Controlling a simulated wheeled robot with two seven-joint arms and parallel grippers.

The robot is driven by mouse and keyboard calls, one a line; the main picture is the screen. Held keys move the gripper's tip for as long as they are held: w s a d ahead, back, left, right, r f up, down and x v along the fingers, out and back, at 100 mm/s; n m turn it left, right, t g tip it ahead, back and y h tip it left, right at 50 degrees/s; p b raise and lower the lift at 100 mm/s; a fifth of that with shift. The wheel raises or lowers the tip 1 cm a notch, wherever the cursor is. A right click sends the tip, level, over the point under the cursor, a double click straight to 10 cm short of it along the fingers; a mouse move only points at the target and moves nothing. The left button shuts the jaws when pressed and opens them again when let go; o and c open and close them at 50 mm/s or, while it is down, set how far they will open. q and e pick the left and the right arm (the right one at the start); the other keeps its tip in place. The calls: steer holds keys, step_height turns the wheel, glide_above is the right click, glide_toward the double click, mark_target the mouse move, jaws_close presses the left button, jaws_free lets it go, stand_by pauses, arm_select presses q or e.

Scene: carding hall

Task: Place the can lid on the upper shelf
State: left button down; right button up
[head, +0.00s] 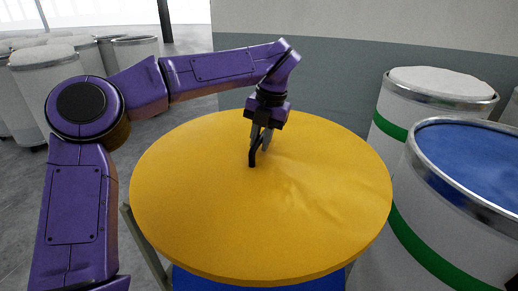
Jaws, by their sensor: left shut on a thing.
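The can lid (230,225) is a large round yellow disc in the middle of the head view, with faint creases on its right side. A small black handle (252,158) stands on its top toward the back. My left gripper (259,147) reaches down from above and is shut on this handle. What bears the lid is mostly hidden beneath it, and I cannot tell whether it is lifted clear. I cannot make out the upper shelf. My right gripper is not in view.
A blue surface (270,284) and a metal leg (146,250) show under the lid. A can with a blue top (475,160) and a white-filled can (440,84) stand close on the right. Several cans stand at far left. A grey-and-white wall (350,62) is behind.

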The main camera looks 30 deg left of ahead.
mark_target(259, 153)
arm_select(q)
steer(key=f, duration=0.2)
steer(key=a+f+p, duration=0.1)
steer(key=f, duration=0.1)
steer(key=shift+w, duration=0.1)
steer(key=shift+d, duration=0.15)
steer(key=shift+f, duration=0.15)
steer(key=shift+f+b, duration=0.4)
steer(key=shift+b, duration=0.05)
steer(key=c, duration=1)
jaws_free()
step_height(259, 153, up, 13)
steer(key=d, duration=0.2)
steer(key=shift+w+d+p, duration=0.15)
steer(key=shift+p, duration=0.2)
